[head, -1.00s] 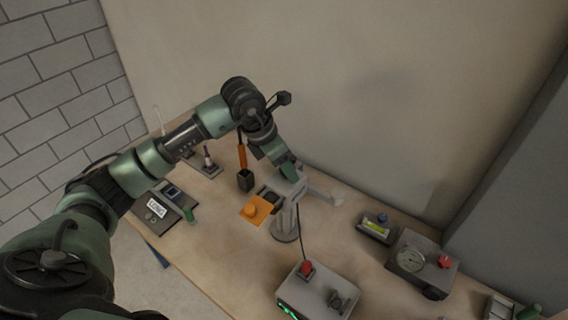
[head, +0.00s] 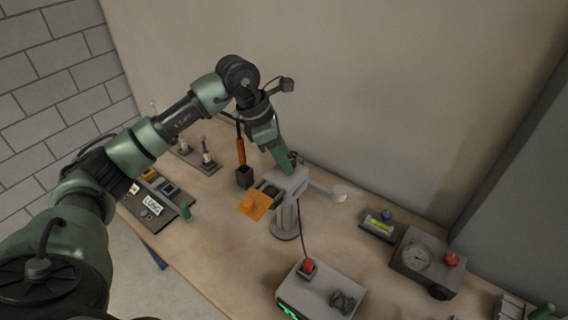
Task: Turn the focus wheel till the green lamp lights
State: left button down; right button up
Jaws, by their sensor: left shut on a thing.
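The grey stand (head: 286,222) with a round base stands mid-table. An orange plate (head: 256,204) juts from its left side and a pale arm (head: 328,191) from its right. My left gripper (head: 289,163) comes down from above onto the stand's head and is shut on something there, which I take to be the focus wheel. The wheel itself is hidden by the fingers and the head. Green light shows on the front of a grey box (head: 322,287) at the bottom; I cannot tell whether it is the lamp. My right gripper is not in view.
A red knob (head: 308,265) sits on the grey box, with a cable running to the stand. A gauge box (head: 425,262) and a small level (head: 379,223) are at right. A dark cup (head: 244,177) holds an orange-handled tool. A dark tray (head: 151,205) lies at left.

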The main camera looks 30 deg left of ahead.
pick_arm(q)
jog(key=m, duration=0.1)
jog(key=m+b, duration=0.1)
jog(key=m+g+b, duration=0.1)
jog(key=shift+w+a+m+h, duration=0.1)
jog(key=shift+w+m+h, duration=0.15)
jog(key=shift+m+h, duration=0.15)
jog(key=shift+w+m+g+b, duration=0.15)
jog(key=shift+m+g+b, duration=0.7)
jog(key=shift+m, duration=1.15)
jog(key=c, duration=0.9)
grip_release()
jog(key=b+v, duration=0.1)
jog(key=v, duration=0.7)
jog(key=shift+b, duration=0.35)
